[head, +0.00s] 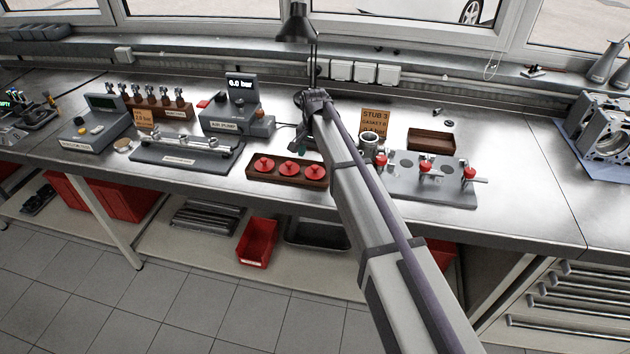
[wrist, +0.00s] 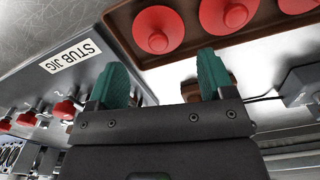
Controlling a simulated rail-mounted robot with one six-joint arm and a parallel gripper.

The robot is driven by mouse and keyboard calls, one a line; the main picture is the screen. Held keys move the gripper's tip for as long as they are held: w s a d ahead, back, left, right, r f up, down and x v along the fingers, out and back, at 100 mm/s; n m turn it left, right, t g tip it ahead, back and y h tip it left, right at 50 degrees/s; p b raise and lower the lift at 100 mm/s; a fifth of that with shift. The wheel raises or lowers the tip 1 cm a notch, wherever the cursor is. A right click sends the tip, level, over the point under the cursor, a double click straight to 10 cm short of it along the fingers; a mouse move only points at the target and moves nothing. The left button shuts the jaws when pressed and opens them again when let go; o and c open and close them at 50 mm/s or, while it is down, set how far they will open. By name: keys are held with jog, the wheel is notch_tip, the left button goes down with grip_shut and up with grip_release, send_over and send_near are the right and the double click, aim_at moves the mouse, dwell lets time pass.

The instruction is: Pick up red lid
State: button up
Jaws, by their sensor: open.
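Three round red lids with knobs sit in a row in a brown wooden tray (head: 250,178), at the left (head: 264,164), middle (head: 289,168) and right (head: 314,171). In the wrist view two lids (wrist: 158,30) (wrist: 228,13) show clearly at the top, with a third (wrist: 297,4) cut off by the corner. My gripper (wrist: 163,82) is open with teal fingers apart and no lid between them. The lids lie beyond the fingertips in that view. In the head view my arm hides most of the gripper, near the tray's right end.
Right of my arm is a grey stub jig plate (head: 440,190) with red-knobbed clamps (head: 470,173). A sign (head: 375,121) and an empty-looking brown box (head: 432,139) stand behind it. The air pump (head: 232,120) and a grey fixture (head: 185,155) are left of the tray.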

aim_at(315, 167)
notch_tip(315, 167, down, 7)
jog(key=b, duration=0.5)
jog(key=shift+d, duration=0.1)
jog(key=shift+s+r, duration=0.1)
jog(key=shift+r, duration=0.15)
jog(key=c, duration=0.5)
notch_tip(315, 167, up, 10)
jog(key=p, duration=1)
jog(key=shift+r, duration=0.2)
jog(key=shift+c, duration=0.2)
